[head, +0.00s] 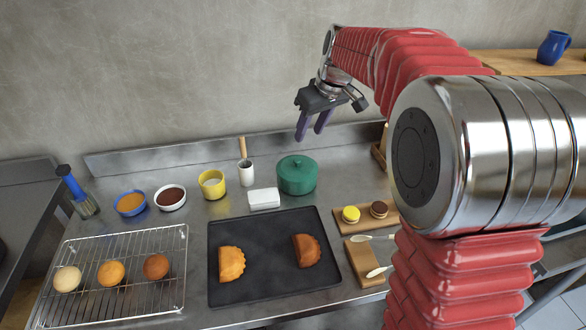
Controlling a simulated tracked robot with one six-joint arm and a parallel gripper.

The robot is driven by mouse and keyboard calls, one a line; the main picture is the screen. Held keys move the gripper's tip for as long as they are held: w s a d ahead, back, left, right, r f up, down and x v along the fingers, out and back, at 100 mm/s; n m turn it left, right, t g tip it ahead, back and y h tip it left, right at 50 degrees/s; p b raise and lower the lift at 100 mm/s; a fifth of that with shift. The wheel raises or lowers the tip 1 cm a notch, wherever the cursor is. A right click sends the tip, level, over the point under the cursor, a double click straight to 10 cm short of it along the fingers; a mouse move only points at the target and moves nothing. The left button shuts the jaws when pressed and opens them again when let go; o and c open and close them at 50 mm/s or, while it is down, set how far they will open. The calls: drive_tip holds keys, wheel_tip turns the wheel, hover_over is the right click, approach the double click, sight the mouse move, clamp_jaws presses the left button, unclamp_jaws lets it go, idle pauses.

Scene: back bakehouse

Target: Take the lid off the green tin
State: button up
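The green tin (297,180) stands upright at the back of the steel counter, right of the middle. It has a green lid (297,164) on top with a small knob. My gripper (310,136) hangs above and slightly right of the tin, clear of the lid. Its two purple fingers point down and stand apart, with nothing visible between them.
A white block (264,199) sits just left of the tin, near a white pot (246,173) and a yellow cup (212,184). A dark baking tray (270,280) with two pastries lies in front. Wooden boards (364,262) are at right, a wire rack (115,300) at left.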

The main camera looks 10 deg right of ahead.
hover_over(298, 160)
drive_tip(key=s, duration=0.2)
drive_tip(key=shift+d+f, duration=0.2)
drive_tip(key=shift+f, duration=1.8)
drive_tip(key=shift+d+f, duration=0.15)
drive_tip(key=shift+f, duration=1.8)
drive_tip(key=shift+f, duration=0.1)
drive_tip(key=shift+x, duration=2.5)
drive_tip(key=shift+d, duration=0.1)
drive_tip(key=shift+c, duration=0.5)
clamp_jaws()
